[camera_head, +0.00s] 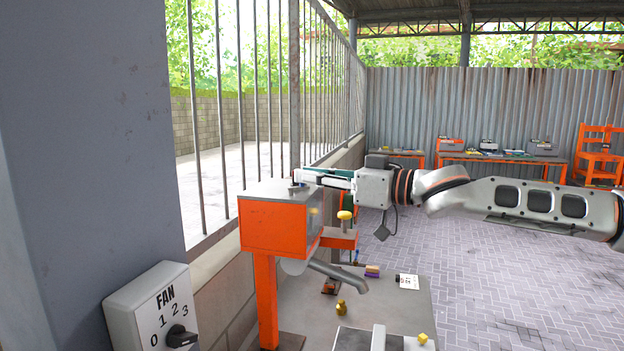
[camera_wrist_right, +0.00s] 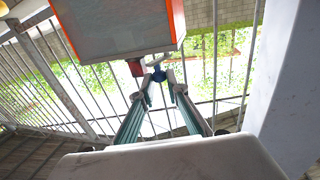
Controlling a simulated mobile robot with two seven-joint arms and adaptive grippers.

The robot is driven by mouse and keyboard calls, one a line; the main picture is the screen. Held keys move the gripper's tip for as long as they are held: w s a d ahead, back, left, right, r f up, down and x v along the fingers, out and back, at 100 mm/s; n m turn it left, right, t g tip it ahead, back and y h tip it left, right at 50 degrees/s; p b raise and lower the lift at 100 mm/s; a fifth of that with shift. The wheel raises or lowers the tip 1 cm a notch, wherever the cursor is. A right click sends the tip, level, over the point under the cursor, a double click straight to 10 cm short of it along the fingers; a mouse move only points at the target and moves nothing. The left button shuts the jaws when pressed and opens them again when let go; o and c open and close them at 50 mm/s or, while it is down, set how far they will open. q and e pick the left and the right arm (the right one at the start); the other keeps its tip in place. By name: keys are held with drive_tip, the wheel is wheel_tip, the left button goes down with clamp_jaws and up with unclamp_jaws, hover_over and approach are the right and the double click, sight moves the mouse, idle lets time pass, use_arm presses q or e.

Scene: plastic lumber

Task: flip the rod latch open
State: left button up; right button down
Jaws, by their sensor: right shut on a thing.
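The orange box with a grey top (camera_head: 275,222) stands on an orange post at the left centre of the head view. My right gripper (camera_head: 302,178) comes in from the right over the top of this box. A small dark blue knob (camera_wrist_right: 159,75) sits between its fingertips in the right wrist view, and the gripper (camera_wrist_right: 160,80) is shut on it. I take this knob to be part of the rod latch; the rest of the latch is hidden or too small to tell. The box's grey face (camera_wrist_right: 115,25) fills the top of the wrist view. My left gripper is not in view.
A barred window (camera_head: 255,110) runs behind the box. A grey wall with a fan switch (camera_head: 150,310) is at left. A yellow-topped knob (camera_head: 345,215) and a grey spout (camera_head: 338,275) are close to the box. A low table (camera_head: 405,300) holds small parts.

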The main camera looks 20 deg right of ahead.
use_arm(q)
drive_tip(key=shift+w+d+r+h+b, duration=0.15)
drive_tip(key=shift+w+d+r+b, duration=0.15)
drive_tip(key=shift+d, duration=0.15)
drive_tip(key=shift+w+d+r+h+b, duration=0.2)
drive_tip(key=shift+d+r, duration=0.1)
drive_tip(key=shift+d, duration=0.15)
use_arm(e)
drive_tip(key=shift+s+a+m+t+h, duration=0.3)
drive_tip(key=shift+m+t+h, duration=0.4)
drive_tip(key=shift+m+h, duration=0.55)
drive_tip(key=shift+s+a+m+t+h, duration=0.3)
drive_tip(key=shift+m+t+h, duration=0.45)
drive_tip(key=shift+h, duration=0.85)
drive_tip(key=shift+s+a+m+t+h, duration=0.25)
drive_tip(key=shift+m+t+h, duration=0.4)
drive_tip(key=shift+m+h, duration=0.65)
drive_tip(key=c, duration=2)
unclamp_jaws()
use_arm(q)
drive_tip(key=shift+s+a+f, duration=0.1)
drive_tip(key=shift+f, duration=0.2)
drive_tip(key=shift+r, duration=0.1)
use_arm(e)
drive_tip(key=shift+s, duration=0.1)
